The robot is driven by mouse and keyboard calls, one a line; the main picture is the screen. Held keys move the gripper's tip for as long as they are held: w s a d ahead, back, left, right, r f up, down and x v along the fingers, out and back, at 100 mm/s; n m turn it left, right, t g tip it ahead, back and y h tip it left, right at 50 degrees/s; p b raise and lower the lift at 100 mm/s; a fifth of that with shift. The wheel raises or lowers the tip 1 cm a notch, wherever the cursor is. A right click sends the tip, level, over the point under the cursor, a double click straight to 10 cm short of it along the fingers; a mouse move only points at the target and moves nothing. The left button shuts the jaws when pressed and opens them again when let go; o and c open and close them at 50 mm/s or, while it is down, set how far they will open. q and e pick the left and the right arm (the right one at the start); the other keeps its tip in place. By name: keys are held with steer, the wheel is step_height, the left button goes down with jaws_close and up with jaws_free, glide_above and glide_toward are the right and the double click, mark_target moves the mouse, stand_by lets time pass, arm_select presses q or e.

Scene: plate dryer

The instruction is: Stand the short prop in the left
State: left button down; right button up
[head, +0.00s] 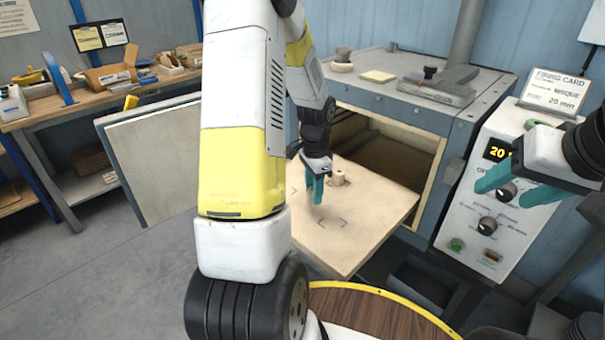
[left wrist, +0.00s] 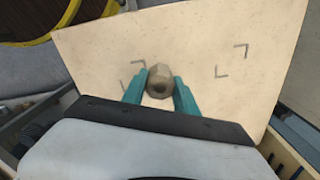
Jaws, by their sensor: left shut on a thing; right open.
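My right gripper (head: 508,185) is open and empty at the right.
The kiln (head: 410,105) stands behind the shelf, its door (head: 155,165) open to the left. Small items stand on its top. A control panel (head: 490,215) is at the right. A round wooden table (head: 375,310) with a yellow rim is in front. A workbench (head: 100,100) is at the back left.

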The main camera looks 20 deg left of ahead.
arm_select(q)
steer(key=w+a, duration=0.2)
steer(key=a, duration=0.2)
steer(key=w+a+f, duration=0.1)
steer(key=w+a, duration=0.1)
steer(key=a, duration=0.2)
steer(key=w+a, duration=0.3)
steer(key=a, duration=0.1)
steer(key=shift+a+f, duration=0.2)
steer(key=shift+a, duration=0.2)
steer(key=shift+a+f, duration=0.2)
steer(key=shift+f, duration=0.05)
steer(key=shift+w+f, duration=0.1)
steer(key=shift+f, duration=1.4)
steer(key=c, duration=1.4)
jaws_free()
steer(key=shift+f, duration=0.15)
steer(key=o, duration=0.5)
steer(key=shift+c, duration=0.2)
